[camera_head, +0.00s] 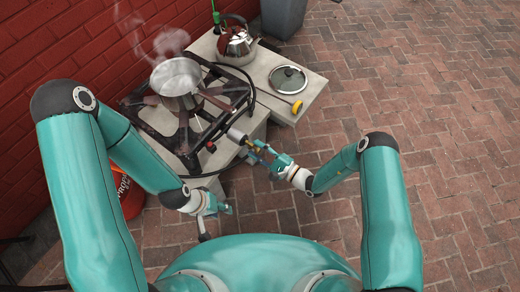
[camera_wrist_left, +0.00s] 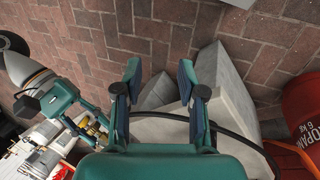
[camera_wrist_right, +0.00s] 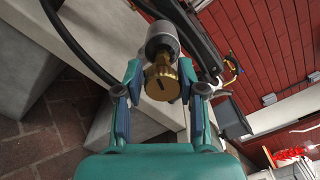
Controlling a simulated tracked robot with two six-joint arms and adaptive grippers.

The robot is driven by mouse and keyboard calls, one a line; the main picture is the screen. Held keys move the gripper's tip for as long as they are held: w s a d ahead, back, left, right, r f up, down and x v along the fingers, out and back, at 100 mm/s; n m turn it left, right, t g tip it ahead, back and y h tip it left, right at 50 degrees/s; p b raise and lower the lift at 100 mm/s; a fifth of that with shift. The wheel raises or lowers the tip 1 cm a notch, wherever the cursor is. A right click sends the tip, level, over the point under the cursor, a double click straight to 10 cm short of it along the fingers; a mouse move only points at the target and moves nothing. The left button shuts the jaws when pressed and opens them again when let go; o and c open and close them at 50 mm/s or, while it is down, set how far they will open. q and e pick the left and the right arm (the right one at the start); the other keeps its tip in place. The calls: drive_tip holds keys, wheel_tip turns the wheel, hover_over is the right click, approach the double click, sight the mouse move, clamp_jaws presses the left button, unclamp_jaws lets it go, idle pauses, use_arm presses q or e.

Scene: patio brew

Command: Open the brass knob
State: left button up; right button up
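The brass knob (camera_wrist_right: 162,82) is in the right wrist view, a toothed gold disc on a brass stem below a grey cylindrical fitting (camera_wrist_right: 162,42). In the head view the knob (camera_head: 257,144) is small and partly covered at the front of the burner. My right gripper (camera_wrist_right: 160,78) is open, with one finger on each side of the knob; I cannot tell whether either finger touches it. It also shows in the head view (camera_head: 268,156). My left gripper (camera_wrist_left: 160,80) is open and empty, low in front of the concrete blocks; it shows in the head view (camera_head: 222,208).
The black burner stand (camera_head: 190,120) carries a steaming pot (camera_head: 176,76). A kettle (camera_head: 236,44), a glass lid (camera_head: 288,79) and a yellow-tipped item (camera_head: 296,106) are on the concrete bench (camera_head: 312,92). An orange propane cylinder (camera_head: 130,196) stands left. Brick paving at right is clear.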

drive_tip(key=o, duration=0.4)
drive_tip(key=shift+s+a, duration=0.15)
drive_tip(key=shift+c, duration=0.2)
drive_tip(key=shift+d, duration=0.3)
drive_tip(key=v, duration=1.1)
drive_tip(key=shift+s+d, duration=0.15)
drive_tip(key=shift+d, duration=0.05)
